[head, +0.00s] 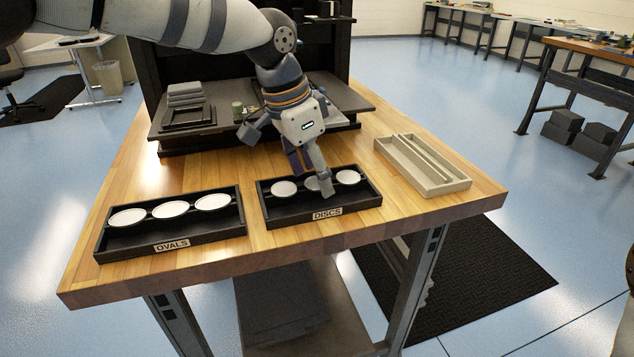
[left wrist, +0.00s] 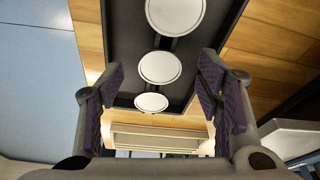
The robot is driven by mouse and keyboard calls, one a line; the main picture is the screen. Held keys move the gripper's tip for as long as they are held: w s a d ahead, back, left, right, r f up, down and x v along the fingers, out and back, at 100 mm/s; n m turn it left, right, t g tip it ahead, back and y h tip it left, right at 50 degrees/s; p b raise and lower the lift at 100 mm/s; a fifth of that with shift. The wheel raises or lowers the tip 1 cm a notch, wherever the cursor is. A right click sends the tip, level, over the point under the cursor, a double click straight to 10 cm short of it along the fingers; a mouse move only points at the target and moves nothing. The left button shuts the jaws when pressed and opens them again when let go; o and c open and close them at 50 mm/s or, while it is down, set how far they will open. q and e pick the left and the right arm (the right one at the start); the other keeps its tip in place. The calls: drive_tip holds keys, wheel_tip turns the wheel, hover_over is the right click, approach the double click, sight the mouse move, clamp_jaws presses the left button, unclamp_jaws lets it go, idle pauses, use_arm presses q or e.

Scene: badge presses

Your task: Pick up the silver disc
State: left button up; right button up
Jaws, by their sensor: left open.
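The black tray labelled DISCS (head: 281,219) stands on the wooden table and holds three pale silver discs in a row: a left one (head: 284,188), a middle one (head: 312,183) partly hidden by a finger, and a right one (head: 348,176). My left gripper (head: 288,163) is open above this tray, pointing down. In the left wrist view, the middle disc (left wrist: 160,67) shows between the open fingers (left wrist: 164,88), with no contact visible. The other two discs show above it (left wrist: 175,13) and below it (left wrist: 151,102). My right gripper is not in view.
A black tray labelled OVALS (head: 201,237) with three pale ovals stands to the left. An empty beige divided tray (head: 447,187) stands to the right. Behind my gripper is a dark raised platform (head: 350,101) with grey stacked pieces (head: 186,95). Bare wood lies between the trays.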

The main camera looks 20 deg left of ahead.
use_arm(q)
drive_tip(key=shift+f, duration=0.15)
idle(0.7)
drive_tip(key=c, duration=0.9)
